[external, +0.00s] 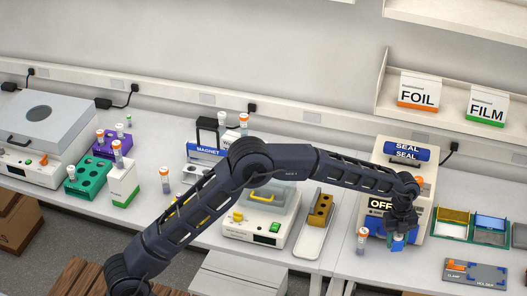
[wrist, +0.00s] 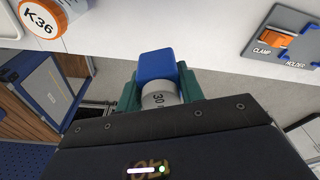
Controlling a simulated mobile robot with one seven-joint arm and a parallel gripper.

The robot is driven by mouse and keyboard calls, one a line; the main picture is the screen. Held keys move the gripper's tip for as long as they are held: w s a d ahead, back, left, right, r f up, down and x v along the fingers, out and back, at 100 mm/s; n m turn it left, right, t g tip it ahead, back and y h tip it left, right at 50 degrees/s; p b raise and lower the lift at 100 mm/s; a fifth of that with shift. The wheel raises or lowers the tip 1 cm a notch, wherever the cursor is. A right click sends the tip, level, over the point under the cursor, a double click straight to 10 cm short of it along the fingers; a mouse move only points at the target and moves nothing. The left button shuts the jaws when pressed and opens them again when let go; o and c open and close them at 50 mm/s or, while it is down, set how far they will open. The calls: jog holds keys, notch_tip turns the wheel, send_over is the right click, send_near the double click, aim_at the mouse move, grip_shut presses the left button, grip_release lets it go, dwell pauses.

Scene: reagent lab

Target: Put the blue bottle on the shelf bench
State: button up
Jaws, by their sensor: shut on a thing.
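The blue bottle (wrist: 157,67) is in my gripper; its blue top and a white label reading "30" show in the wrist view. In the external view a blue part of it (external: 398,243) shows below the jaws. My gripper (external: 401,230) is shut on it, with a green finger on either side in the wrist view (wrist: 159,90). It is in front of the sealer marked OFF, near the bench's front edge. The white bench (external: 345,262) runs beneath a wall shelf (external: 450,125) at the right, which carries FOIL and FILM boxes. Whether the bottle touches the bench cannot be told.
The sealer (external: 425,175) is behind. Coloured trays (external: 490,228) and a clamp holder plate (external: 475,272) lie to the right. Floor shows below the bench edge.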

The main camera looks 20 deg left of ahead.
aim_at(391, 269)
notch_tip(391, 269, down, 10)
dwell(0.6)
jog(key=shift+f, duration=0.1)
jog(key=o, duration=1)
